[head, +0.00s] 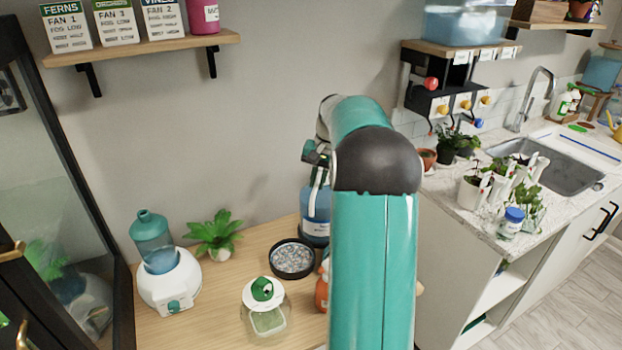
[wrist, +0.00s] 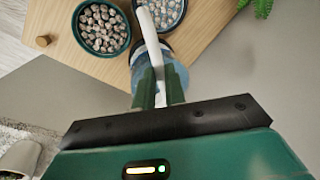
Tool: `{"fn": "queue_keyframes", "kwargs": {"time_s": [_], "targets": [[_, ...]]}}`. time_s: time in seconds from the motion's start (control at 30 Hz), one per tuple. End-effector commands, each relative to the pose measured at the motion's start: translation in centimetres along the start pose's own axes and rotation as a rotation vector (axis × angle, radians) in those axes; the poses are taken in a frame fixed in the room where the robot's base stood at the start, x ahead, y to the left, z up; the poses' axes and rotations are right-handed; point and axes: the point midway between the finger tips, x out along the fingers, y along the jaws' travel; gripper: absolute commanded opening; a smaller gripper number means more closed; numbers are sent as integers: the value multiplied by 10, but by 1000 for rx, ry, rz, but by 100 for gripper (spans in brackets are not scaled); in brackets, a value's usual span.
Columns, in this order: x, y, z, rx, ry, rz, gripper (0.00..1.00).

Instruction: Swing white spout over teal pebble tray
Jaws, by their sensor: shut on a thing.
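The white spout (wrist: 150,38) is between the green fingers of my gripper (wrist: 159,92) in the wrist view. It reaches up the picture, its far end over the left edge of a dark-rimmed pebble tray (wrist: 182,14), beside the teal pebble tray (wrist: 127,45). The teal tray is left of the spout; in the head view it does not show, and my arm covers that area. A blue bottle (wrist: 181,77) stands under the spout. In the head view the bottle (head: 315,228) is partly behind my arm, and the dark tray (head: 292,241) is left of it.
A white humidifier with a teal tank (head: 152,240), a green plant (head: 216,232) and a clear jar with a green-marked lid (head: 265,305) stand left on the wooden table. A wall shelf (head: 140,48) hangs above. Potted plants and a sink are at the right.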

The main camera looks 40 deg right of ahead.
Motion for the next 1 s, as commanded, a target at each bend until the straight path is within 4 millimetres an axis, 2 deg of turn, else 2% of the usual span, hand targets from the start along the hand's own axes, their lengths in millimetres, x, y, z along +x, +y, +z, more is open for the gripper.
{"fn": "queue_keyframes", "kwargs": {"time_s": [0.5, 0.8, 1.0], "targets": [[-8, 40, -12, -455, -92, -1, 0], [-11, 52, -21, -617, -123, 1, 0], [-11, 55, -23, -661, -132, 1, 0]]}}
